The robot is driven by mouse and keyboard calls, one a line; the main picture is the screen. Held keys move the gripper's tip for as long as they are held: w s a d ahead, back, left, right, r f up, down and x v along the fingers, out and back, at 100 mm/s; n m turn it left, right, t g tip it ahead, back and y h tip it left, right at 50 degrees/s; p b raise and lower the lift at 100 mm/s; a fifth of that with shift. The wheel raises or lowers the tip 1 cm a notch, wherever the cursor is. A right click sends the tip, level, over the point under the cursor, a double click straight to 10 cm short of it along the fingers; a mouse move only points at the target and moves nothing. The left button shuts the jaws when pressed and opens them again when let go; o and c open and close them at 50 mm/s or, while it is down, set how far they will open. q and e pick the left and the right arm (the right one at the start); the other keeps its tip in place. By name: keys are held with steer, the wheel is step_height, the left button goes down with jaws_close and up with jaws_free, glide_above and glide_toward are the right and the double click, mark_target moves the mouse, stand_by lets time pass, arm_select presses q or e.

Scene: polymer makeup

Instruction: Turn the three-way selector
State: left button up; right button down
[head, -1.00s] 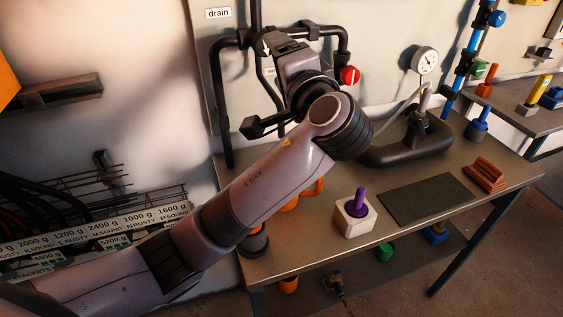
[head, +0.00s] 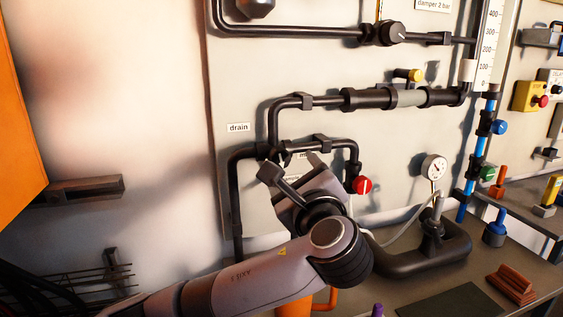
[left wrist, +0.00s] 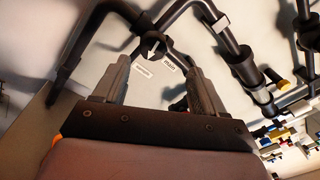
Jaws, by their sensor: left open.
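The three-way selector (left wrist: 152,48) is a dark round knob with a white arrow, at a pipe junction on the panel in the left wrist view. In the head view my left gripper and wrist largely cover it. A "drain" label (head: 238,127) is up and left of the junction. A "main" label (left wrist: 169,64) and another small label (left wrist: 141,71) sit below the knob. My left gripper (left wrist: 160,66) is open and empty, its fingers (left wrist: 203,92) pointing toward the panel on either side of the labels. The gap to the knob cannot be judged. My right gripper is not in view.
Dark pipes cross the panel, with a red knob (head: 362,185) just right of my wrist and a black dial (head: 391,33) above. A pressure gauge (head: 434,167) stands over a thick bent pipe (head: 420,256) on the bench. An orange surface (head: 20,130) is at far left.

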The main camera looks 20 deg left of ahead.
mark_target(280, 160)
arm_select(q)
steer(key=shift+w+a+f+m+p, duration=0.1)
steer(key=shift+w+a+m+p, duration=0.15)
steer(key=shift+w+a+m, duration=0.65)
steer(key=shift+w+a+f+m+p, duration=0.1)
steer(key=shift+w+a+m+p, duration=0.15)
steer(key=shift+w+a+m, duration=0.65)
steer(key=shift+w+a+f+m+p, duration=0.1)
steer(key=shift+w+a+m+p, duration=0.3)
steer(key=shift+w+m, duration=0.9)
steer(key=shift+a, duration=0.1)
steer(key=c, duration=1.1)
